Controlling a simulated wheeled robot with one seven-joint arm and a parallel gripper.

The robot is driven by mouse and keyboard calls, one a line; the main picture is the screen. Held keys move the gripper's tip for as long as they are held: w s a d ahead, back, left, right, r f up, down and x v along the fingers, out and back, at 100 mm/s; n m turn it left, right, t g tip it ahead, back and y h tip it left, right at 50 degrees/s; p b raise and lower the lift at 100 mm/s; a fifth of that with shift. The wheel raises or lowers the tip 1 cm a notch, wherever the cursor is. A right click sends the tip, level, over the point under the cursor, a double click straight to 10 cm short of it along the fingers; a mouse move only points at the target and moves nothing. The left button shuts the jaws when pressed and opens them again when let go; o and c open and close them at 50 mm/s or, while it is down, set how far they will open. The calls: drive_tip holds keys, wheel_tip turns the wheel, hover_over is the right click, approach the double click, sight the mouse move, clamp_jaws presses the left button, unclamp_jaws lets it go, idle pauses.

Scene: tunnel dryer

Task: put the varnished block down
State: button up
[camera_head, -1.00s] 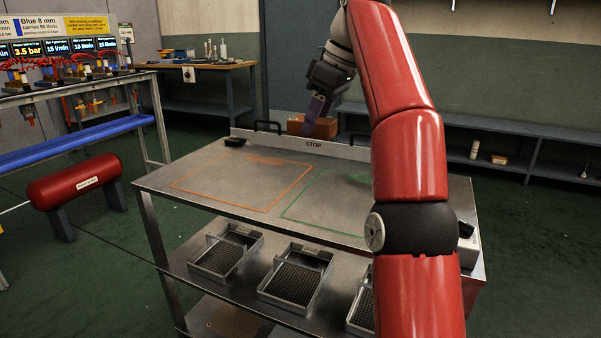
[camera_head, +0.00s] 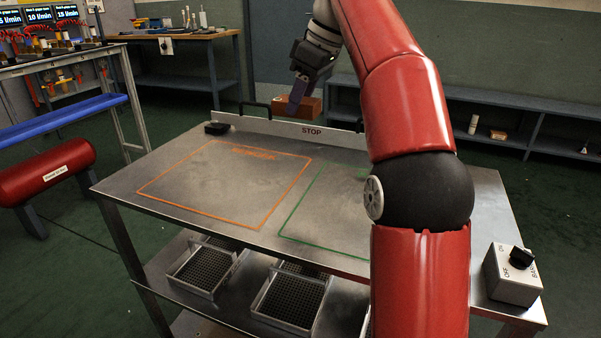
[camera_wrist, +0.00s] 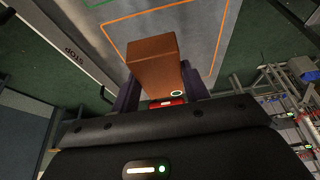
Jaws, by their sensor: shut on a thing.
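The varnished block (camera_head: 311,107) is a brown, box-shaped block. My gripper (camera_head: 299,97) is shut on it and holds it in the air near the far edge of the steel table, by the upright strip marked STOP (camera_head: 312,131). In the wrist view the block (camera_wrist: 153,62) sits between the two purple fingers (camera_wrist: 160,90). The table top (camera_head: 180,220) carries an orange outlined area (camera_head: 262,229) on the left and a green outlined area (camera_head: 283,228) on the right, partly hidden by my arm. Both outlined areas look empty where visible.
A small black object (camera_head: 217,128) lies at the table's far left corner. A grey switch box (camera_head: 513,277) is at the right edge. Wire-bottomed trays (camera_head: 203,268) sit on the shelf below. A red tank (camera_head: 45,170) and a blue-railed bench (camera_head: 60,118) stand left.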

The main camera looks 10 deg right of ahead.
sight(294, 185)
wheel_tip(294, 185, down, 16)
drive_tip(key=b, duration=0.6)
drive_tip(key=shift+f, duration=0.25)
drive_tip(key=shift+f, duration=0.15)
drive_tip(key=o, duration=1.1)
drive_tip(key=p+v, duration=0.3)
drive_tip(key=v, duration=0.9)
drive_tip(key=shift+w+a+p, duration=0.1)
drive_tip(key=shift+p, duration=0.3)
